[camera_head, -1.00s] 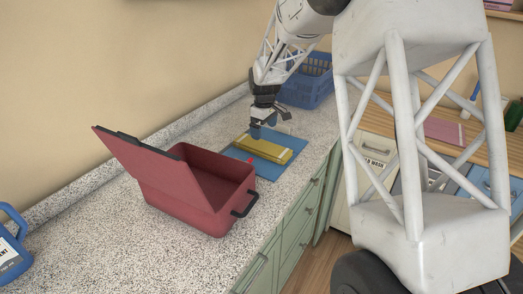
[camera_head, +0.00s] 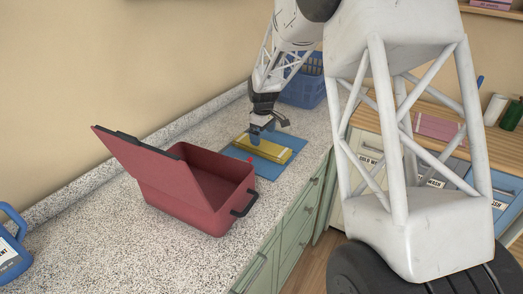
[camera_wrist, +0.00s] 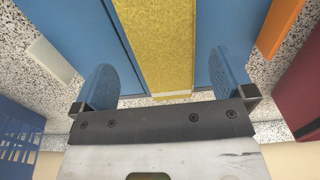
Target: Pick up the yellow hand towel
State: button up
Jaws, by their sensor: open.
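The yellow hand towel (camera_head: 264,148) lies folded in a long strip on a blue mat (camera_head: 270,171) on the counter. It also shows in the wrist view (camera_wrist: 160,50), running up the middle over the blue mat (camera_wrist: 218,40). My gripper (camera_head: 262,138) is at the towel's far left part in the head view. In the wrist view my gripper (camera_wrist: 163,85) is open, with one blue finger on each side of the towel and a gap to it on both sides. I cannot tell how far above the mat the fingertips are.
A red box (camera_head: 205,195) with its lid open stands in front of the mat; its side shows in the wrist view (camera_wrist: 300,90). A blue basket (camera_head: 305,88) stands behind. An orange item (camera_wrist: 279,25) and a pale block (camera_wrist: 50,60) flank the mat.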

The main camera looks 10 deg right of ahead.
aim_at(262, 145)
jog(key=shift+a+f, duration=0.15)
jog(key=shift+f, duration=1.15)
jog(key=shift+a+f, duration=0.15)
jog(key=shift+f, duration=1.1)
jog(key=c, duration=0.9)
jog(key=shift+o, duration=0.2)
notch_tip(262, 145, up, 10)
